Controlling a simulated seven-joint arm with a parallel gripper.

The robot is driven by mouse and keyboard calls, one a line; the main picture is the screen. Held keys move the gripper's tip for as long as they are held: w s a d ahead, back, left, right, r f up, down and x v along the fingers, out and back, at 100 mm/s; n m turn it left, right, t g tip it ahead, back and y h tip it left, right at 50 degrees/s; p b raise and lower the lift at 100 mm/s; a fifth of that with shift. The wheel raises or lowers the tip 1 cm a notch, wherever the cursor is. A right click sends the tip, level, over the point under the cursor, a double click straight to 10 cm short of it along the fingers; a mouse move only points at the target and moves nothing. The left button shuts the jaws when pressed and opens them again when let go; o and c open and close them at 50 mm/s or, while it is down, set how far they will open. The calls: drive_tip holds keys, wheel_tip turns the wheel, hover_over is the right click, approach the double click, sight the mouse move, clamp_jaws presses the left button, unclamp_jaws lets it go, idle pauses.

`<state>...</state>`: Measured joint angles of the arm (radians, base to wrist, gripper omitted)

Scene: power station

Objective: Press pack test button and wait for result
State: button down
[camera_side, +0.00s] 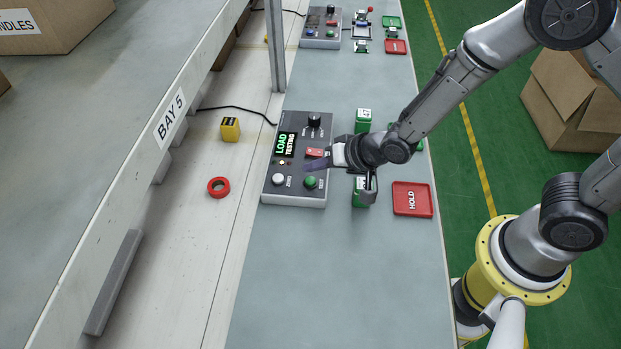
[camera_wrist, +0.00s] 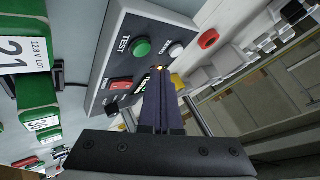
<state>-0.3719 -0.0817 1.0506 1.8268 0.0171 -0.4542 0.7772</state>
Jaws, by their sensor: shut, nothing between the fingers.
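A grey tester box (camera_side: 297,198) stands on the bench, and its screen (camera_side: 286,144) reads "LOAD TESTING" in green letters. The green TEST button (camera_side: 310,182) is on its near right part, and it shows in the wrist view (camera_wrist: 142,47). The white ZERO button (camera_side: 278,179) is to its left. My gripper (camera_side: 308,166) is shut and empty over the panel. In the wrist view its fingertips (camera_wrist: 159,69) appear beside the green button, not covering it; their height above the panel cannot be told. Green packs (camera_side: 363,120) stand right of the box, one partly behind my wrist.
A red HOLD tray (camera_side: 412,213) lies to the right. A black knob (camera_side: 314,120) and a red-labelled part (camera_side: 315,153) are on the box. A yellow block (camera_side: 230,129) and red ring (camera_side: 219,187) lie to the left. The bench's near part is clear.

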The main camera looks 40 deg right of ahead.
wheel_tip(320, 180, up, 3)
drive_tip(key=shift+r, duration=0.2)
idle(0.6)
wheel_tip(320, 180, up, 8)
drive_tip(key=m+t, duration=0.1)
drive_tip(key=t, duration=0.1)
hover_over(315, 185)
drive_tip(key=w+d, duration=0.3)
drive_tip(key=s+d+r+t+h, duration=0.1)
drive_tip(key=d+r, duration=0.3)
drive_tip(key=r, duration=0.6)
drive_tip(key=s+d+r+h, duration=0.1)
drive_tip(key=s+d+r, duration=0.4)
drive_tip(key=s+r, duration=0.15)
drive_tip(key=s+d+f+n+g, duration=0.1)
drive_tip(key=s+f+n+g, duration=0.1)
drive_tip(key=s, duration=0.8)
drive_tip(key=s+d+f+n+g+h, duration=0.1)
drive_tip(key=s+d+f+n+g, duration=0.1)
drive_tip(key=s, duration=0.8)
drive_tip(key=shift+d+f+n+g, duration=0.3)
drive_tip(key=shift+f+n+g, duration=0.5)
drive_tip(key=shift+n+g, duration=0.15)
